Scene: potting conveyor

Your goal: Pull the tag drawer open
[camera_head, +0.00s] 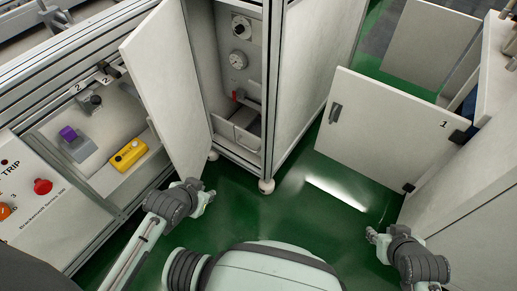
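In the head view, a tall narrow cabinet stands in the middle with its door open. At its bottom is a pale drawer (237,138) with a bar-like handle; I take it for the tag drawer, though no label is readable. Whether it sits fully closed is hard to tell. My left gripper (207,195) is low in front of the cabinet, below the open door's lower edge and apart from the drawer. My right gripper (370,235) is over the green floor at the lower right, far from the drawer. Both grippers are small, and their finger openings are unclear.
The open cabinet door (168,85) stands left of the drawer. A panel marked 1 (390,128) stands open at the right. A yellow device (129,154) sits on the left bench. Green floor lies between.

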